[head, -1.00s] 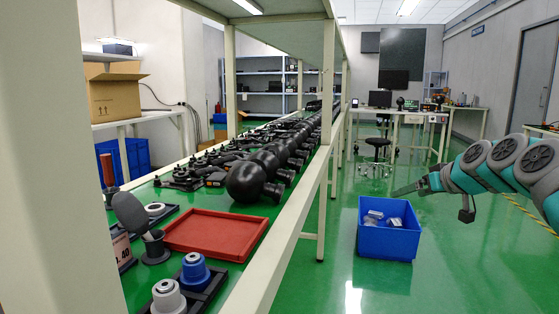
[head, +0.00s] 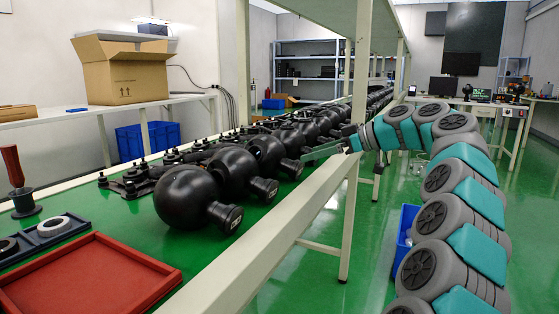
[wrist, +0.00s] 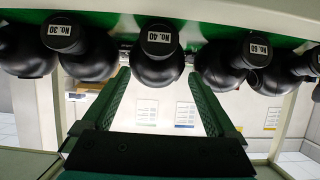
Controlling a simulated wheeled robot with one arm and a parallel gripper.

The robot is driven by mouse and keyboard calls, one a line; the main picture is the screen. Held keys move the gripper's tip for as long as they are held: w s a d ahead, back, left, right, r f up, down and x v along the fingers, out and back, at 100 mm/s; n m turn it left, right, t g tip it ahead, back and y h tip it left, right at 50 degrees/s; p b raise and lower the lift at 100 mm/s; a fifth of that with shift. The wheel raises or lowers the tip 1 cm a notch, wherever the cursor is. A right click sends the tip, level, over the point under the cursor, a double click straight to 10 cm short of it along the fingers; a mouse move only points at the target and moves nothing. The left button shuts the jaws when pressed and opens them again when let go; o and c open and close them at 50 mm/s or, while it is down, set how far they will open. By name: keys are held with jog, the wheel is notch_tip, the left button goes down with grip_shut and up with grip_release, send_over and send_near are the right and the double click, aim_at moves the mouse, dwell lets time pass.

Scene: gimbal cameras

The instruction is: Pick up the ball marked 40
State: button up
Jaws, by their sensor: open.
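The ball marked No.40 (wrist: 156,72) is black, with a short neck whose end cap carries the label. In the wrist view it is at top centre, lined up between the fingertips of my open gripper (wrist: 158,80) and apparently beyond them. A ball marked No.30 (wrist: 88,57) is to its left and another numbered ball (wrist: 222,70) to its right. In the head view my gripper (head: 322,152) reaches over the rail beside the row of black balls (head: 188,196). The labels are too small to read there, so I cannot tell which one is 40.
A cream rail (head: 262,245) runs along the front of the green bench. A red tray (head: 95,275) lies at the near left. A blue bin (head: 404,235) is on the floor, partly hidden by my arm. A cardboard box (head: 122,70) stands on the back table.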

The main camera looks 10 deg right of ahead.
aim_at(292, 161)
jog(key=shift+x, duration=0.75)
jog(key=x, duration=0.6)
jog(key=shift+w+f, duration=0.25)
jog(key=shift+f, duration=0.05)
jog(key=shift+c, duration=0.2)
jog(key=shift+d, duration=0.1)
grip_shut()
